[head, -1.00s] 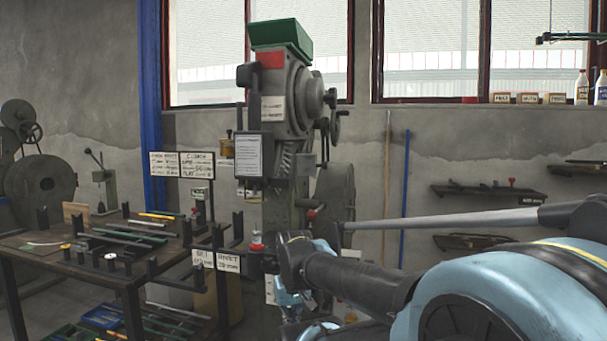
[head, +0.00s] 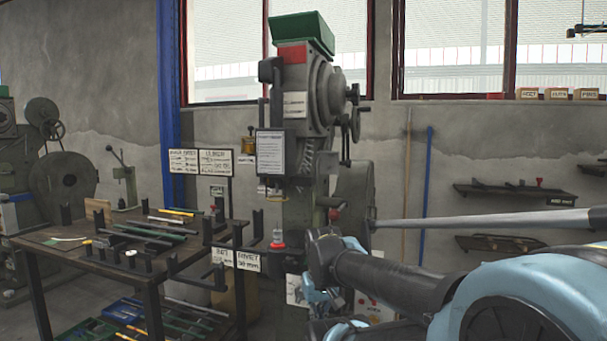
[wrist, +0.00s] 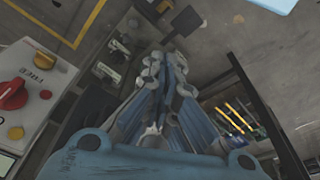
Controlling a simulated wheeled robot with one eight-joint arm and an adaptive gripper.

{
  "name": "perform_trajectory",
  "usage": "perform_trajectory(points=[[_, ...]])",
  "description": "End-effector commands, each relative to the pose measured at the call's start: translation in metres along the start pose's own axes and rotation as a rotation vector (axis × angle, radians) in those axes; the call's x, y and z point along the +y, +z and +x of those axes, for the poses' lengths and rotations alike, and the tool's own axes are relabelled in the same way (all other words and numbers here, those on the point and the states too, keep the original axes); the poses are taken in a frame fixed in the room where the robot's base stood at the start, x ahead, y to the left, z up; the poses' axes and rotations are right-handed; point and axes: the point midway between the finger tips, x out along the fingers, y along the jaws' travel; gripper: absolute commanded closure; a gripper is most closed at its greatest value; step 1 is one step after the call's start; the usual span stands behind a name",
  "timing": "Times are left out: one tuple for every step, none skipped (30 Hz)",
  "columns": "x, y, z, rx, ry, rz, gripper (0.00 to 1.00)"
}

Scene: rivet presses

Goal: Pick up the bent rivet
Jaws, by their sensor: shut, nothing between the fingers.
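I cannot make out a bent rivet in either view. My gripper (wrist: 168,58) is shut and empty in the wrist view, its blue fingers close together and pointing down over the floor. In the head view my gripper (head: 318,299) shows as small blue parts below the dark wrist, partly hidden by my arm. It is in front of the lower part of the rivet press (head: 310,130). The press is tall and grey-green, with a green hopper (head: 301,33) on top.
A workbench (head: 105,257) with bars and small tools stands left of the press. Trays of tools (head: 130,310) lie beneath it. A control box (wrist: 28,88) with a red knob is at the left of the wrist view. Wall shelves (head: 515,190) are at the right.

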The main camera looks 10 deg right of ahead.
Motion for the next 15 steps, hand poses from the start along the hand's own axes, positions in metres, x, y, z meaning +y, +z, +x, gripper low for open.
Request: perform_trajectory(points=[[0.0, 0.0, 0.0, 0.0, 0.0, 0.0, 1.0], [0.0, 0.0, 0.0, 0.0, 0.0, 0.0, 1.0], [0.0, 0.0, 0.0, 0.0, 0.0, 0.0, 1.0], [0.0, 0.0, 0.0, 0.0, 0.0, 0.0, 1.0], [0.0, 0.0, 0.0, 0.0, 0.0, 0.0, 1.0], [0.0, 0.0, 0.0, 0.0, 0.0, 0.0, 1.0], [0.0, 0.0, 0.0, 0.0, 0.0, 0.0, 1.0], [0.0, 0.0, 0.0, 0.0, 0.0, 0.0, 1.0], [0.0, 0.0, 0.0, 0.0, 0.0, 0.0, 1.0], [0.0, 0.0, 0.0, 0.0, 0.0, 0.0, 0.98], [0.0, 0.0, 0.0, 0.0, 0.0, 0.0, 0.91], [0.0, 0.0, 0.0, 0.0, 0.0, 0.0, 0.82], [0.0, 0.0, 0.0, 0.0, 0.0, 0.0, 0.8], [0.0, 0.0, 0.0, 0.0, 0.0, 0.0, 0.8], [0.0, 0.0, 0.0, 0.0, 0.0, 0.0, 0.8]])
